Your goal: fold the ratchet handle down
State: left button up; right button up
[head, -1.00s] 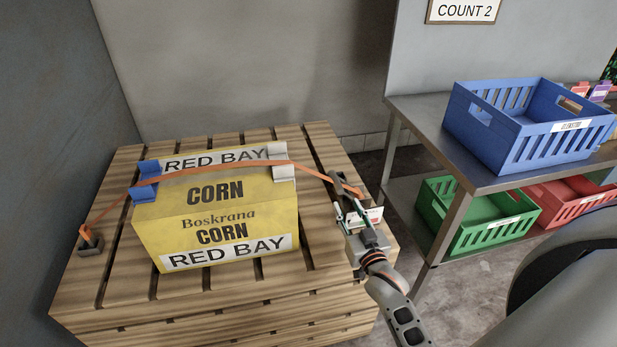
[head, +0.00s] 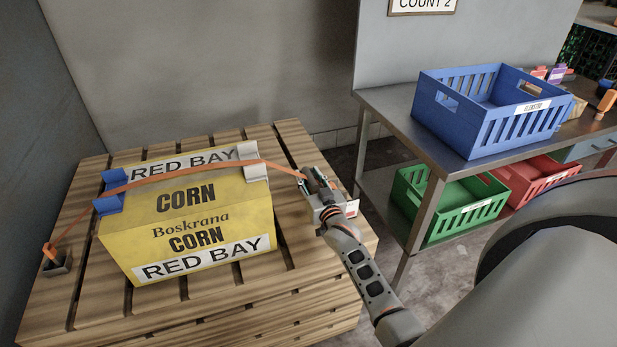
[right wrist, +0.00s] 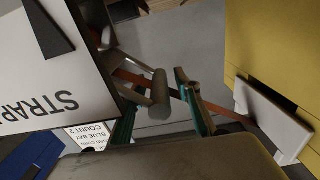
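An orange strap (head: 200,170) runs over a yellow corn carton (head: 187,215) on a wooden pallet, down to the ratchet at the pallet's right side. My right gripper (head: 316,180) is at the ratchet and hides most of it in the head view. In the right wrist view, the ratchet's grey handle bar (right wrist: 160,94) lies between the two teal-edged fingers of my right gripper (right wrist: 160,112). The fingers stand apart, with a visible gap beside the bar; contact is unclear. The handle's exact angle is hard to tell. My left gripper is out of view.
The pallet (head: 200,313) stands against the walls. A white sign reading STRAP (right wrist: 45,95) is close to the right gripper. Blue (head: 490,110), green (head: 455,205) and red (head: 540,178) crates sit on a metal table (head: 385,103) and its lower shelf at right.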

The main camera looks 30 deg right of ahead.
jog(key=shift+w, duration=0.1)
grip_shut()
jog(key=shift+d+r, duration=0.1)
jog(key=shift+r, duration=0.05)
